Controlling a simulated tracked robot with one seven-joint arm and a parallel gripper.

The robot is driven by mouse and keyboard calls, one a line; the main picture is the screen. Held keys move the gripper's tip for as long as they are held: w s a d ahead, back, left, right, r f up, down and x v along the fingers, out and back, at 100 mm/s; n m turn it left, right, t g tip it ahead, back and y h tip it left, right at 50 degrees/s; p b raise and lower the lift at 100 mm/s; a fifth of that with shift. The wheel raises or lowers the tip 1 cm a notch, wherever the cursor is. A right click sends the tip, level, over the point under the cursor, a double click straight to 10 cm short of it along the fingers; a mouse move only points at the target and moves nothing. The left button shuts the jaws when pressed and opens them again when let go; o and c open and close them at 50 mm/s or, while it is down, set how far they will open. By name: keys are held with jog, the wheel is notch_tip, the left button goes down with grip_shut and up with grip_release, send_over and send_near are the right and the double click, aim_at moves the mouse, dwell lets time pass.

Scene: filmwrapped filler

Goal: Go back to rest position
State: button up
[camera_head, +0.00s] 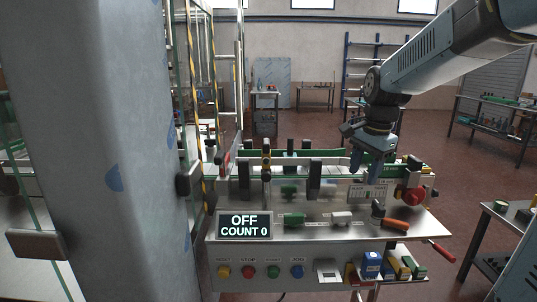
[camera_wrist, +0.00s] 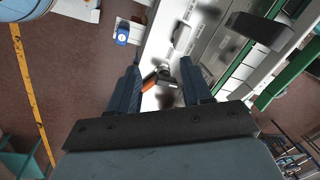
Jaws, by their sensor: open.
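My gripper (camera_head: 372,165) is above the right part of the machine bench (camera_head: 335,229) in the head view, pointing down. In the wrist view, my gripper (camera_wrist: 162,78) has its two dark fingers apart, with nothing held between them. A small dark fixture with an orange handle (camera_wrist: 150,83) shows below, between the fingers. The orange handle (camera_head: 395,224) also lies on the bench top in the head view, below and right of my gripper.
A display (camera_head: 244,226) reads OFF, COUNT 0. Below it are several coloured buttons (camera_head: 248,271). A red knob (camera_head: 413,196) is at the right. Small boxes (camera_head: 371,263) stand along the front. A large grey panel (camera_head: 110,150) fills the left. Open floor (camera_head: 455,205) lies right of the bench.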

jog(key=s+r+n+t, duration=0.1)
jog(key=s+n+t, duration=0.3)
jog(key=s+n, duration=0.7)
jog(key=s, duration=0.8)
jog(key=shift+a+n+h, duration=0.3)
jog(key=shift+a, duration=0.1)
